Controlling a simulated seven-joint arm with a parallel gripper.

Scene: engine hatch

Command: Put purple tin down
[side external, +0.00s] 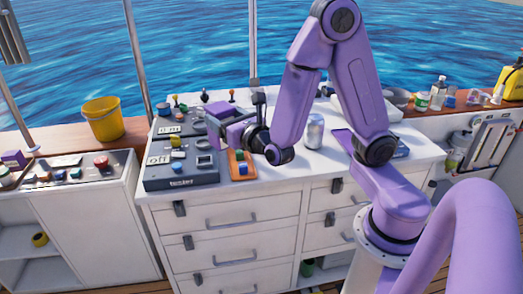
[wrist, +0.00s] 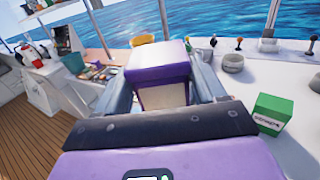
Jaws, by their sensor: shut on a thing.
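The purple tin (wrist: 158,62) is a box with a purple lid and a cream lower face. In the wrist view it sits between the two grey fingers of my gripper (wrist: 160,82), which is shut on it. In the side view my gripper (side external: 232,122) is over the left part of the white counter, above the dark control boxes. The purple tin (side external: 217,110) shows there at its far end, partly hidden by the fingers. I cannot tell its exact height above the boxes.
Dark control boxes (side external: 180,174) with knobs and an orange tray (side external: 242,168) stand below my gripper. A silver can (side external: 314,131) stands to the right. A green box (wrist: 272,112) is right of my gripper. A yellow bucket (side external: 103,118) stands left. Bare counter (side external: 285,178) shows in front.

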